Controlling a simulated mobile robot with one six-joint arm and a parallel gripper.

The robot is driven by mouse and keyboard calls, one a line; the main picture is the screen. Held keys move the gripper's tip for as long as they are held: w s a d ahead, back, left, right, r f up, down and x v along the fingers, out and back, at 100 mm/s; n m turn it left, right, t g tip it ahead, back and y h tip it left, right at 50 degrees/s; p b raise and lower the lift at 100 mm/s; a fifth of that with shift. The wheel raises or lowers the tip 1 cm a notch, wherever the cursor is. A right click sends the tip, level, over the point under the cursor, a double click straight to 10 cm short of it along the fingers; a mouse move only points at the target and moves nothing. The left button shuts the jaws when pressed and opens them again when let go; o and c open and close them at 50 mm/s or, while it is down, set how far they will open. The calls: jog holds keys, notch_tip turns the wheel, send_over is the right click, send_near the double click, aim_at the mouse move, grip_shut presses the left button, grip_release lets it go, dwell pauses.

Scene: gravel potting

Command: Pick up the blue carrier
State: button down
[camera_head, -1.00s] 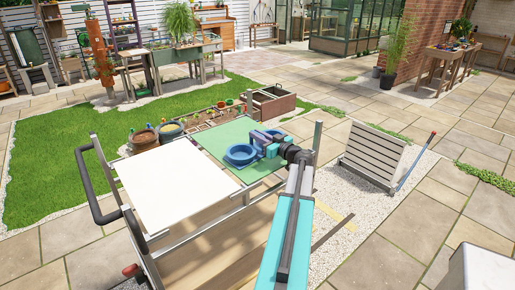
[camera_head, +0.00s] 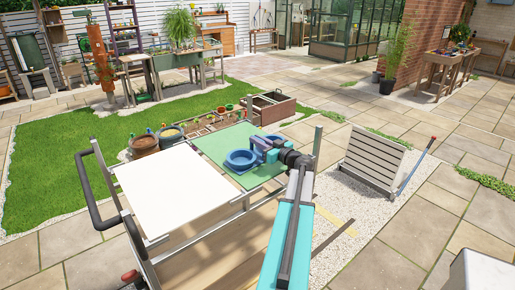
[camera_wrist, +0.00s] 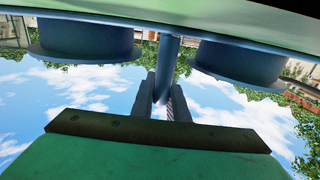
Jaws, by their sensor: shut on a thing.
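The blue carrier (camera_head: 241,159) has round cups and is over the green mat (camera_head: 213,144) on the right part of the trolley top. My gripper (camera_head: 277,152) reaches it from the right. In the wrist view, which appears upside down, my gripper's two grey fingers (camera_wrist: 164,100) are shut on the carrier's upright post (camera_wrist: 168,58). A round cup (camera_wrist: 85,40) shows on each side of the post. The carrier looks upright. Its underside is hidden, so I cannot tell whether it touches the mat.
A white board (camera_head: 173,190) covers the left part of the trolley. Two round pots (camera_head: 143,143), a planter bed and a wooden box (camera_head: 272,106) stand behind it. A slatted panel (camera_head: 372,160) stands to the right on gravel. Open paving lies beyond.

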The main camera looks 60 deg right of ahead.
jog(key=shift+r, duration=0.15)
jog(key=shift+r+b, duration=1.05)
jog(key=shift+r, duration=0.6)
jog(key=s+a+b, duration=0.2)
jog(key=s+a, duration=0.2)
jog(key=s, duration=0.2)
jog(key=s+a+r+b, duration=0.1)
jog(key=s+a+b, duration=0.1)
jog(key=s+a, duration=0.3)
jog(key=shift+s+r+b, duration=0.25)
jog(key=shift+s+b, duration=0.05)
jog(key=shift+s, duration=0.85)
